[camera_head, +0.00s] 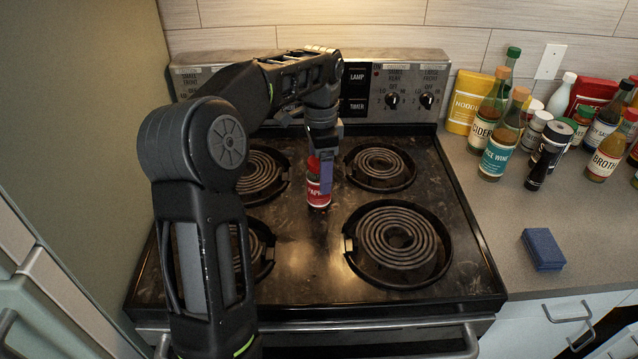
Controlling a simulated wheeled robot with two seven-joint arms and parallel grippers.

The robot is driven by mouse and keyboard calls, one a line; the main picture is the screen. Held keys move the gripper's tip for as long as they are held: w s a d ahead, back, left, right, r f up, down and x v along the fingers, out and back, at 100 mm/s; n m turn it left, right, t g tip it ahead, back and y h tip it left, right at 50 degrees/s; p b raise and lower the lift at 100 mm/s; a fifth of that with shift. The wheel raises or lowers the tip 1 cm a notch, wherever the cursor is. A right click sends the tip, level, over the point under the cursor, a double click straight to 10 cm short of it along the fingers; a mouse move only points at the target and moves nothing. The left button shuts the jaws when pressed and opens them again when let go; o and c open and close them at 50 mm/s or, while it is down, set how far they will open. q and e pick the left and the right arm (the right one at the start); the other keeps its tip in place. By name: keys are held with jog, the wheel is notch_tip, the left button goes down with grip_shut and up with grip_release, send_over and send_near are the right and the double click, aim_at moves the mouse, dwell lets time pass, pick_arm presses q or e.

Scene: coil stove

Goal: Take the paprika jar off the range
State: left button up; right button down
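The paprika jar (318,198), red with a white-lettered label and a red lid, stands upright on the middle of the range top (310,255), between the left and right coil burners. My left arm reaches over the range from the left. My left gripper (322,172) points down at the jar, with one bluish finger overlapping the jar's upper right side. The other finger is hidden, so I cannot tell whether the gripper grips the jar. My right gripper is not in view.
The control panel (395,85) with knobs rises behind the burners. On the right counter (490,225) stand several bottles and jars, including a blue-labelled bottle (497,158) and a black pepper mill (540,168). A blue sponge (543,249) lies in front, with bare counter around it.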

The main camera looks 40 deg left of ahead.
aim_at(318, 185)
pick_arm(q)
jog(key=shift+f, duration=0.15)
jog(key=shift+a+f+p, duration=0.15)
jog(key=shift+f+p, duration=0.2)
jog(key=shift+f, duration=0.95)
jog(key=shift+a+f+p, duration=0.1)
jog(key=shift+f+p, duration=0.25)
jog(key=shift+f, duration=0.9)
jog(key=shift+c, duration=0.2)
grip_shut()
